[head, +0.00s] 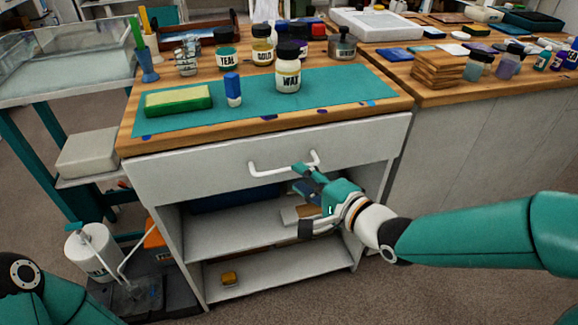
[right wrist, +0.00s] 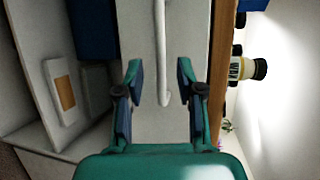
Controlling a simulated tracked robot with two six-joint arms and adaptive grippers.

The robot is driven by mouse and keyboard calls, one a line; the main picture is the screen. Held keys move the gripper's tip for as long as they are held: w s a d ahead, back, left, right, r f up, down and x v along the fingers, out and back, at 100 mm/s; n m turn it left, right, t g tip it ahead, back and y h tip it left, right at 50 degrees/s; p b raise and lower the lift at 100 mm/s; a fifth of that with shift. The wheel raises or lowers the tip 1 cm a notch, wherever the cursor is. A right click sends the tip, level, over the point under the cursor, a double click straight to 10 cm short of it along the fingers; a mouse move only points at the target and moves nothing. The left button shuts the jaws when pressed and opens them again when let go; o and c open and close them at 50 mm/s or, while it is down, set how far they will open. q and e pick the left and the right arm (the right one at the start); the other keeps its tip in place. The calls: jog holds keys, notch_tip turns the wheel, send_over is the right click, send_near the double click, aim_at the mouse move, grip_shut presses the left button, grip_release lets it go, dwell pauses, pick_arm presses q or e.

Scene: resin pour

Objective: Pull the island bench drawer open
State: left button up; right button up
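The island bench drawer (head: 215,168) has a white front under the wooden top and looks shut. Its white bar handle (head: 268,171) runs across the middle of the front. My right gripper (head: 302,202) is open and empty in front of the drawer, by the right part of the handle. In the right wrist view the handle (right wrist: 161,35) runs down between the two open fingers (right wrist: 160,80), with its end near the tips. I cannot tell whether the fingers reach around it. My left arm shows at the lower left, but its gripper is out of view.
The bench top holds a teal mat (head: 325,94), a wax jar (head: 288,75), a green and yellow sponge (head: 178,100) and several bottles. Open shelves (head: 245,235) lie below the drawer. A white canister (head: 90,250) stands on the left. A second bench (head: 480,150) adjoins on the right.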

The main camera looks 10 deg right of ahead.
aim_at(288, 168)
jog(key=shift+x, duration=2.65)
grip_shut()
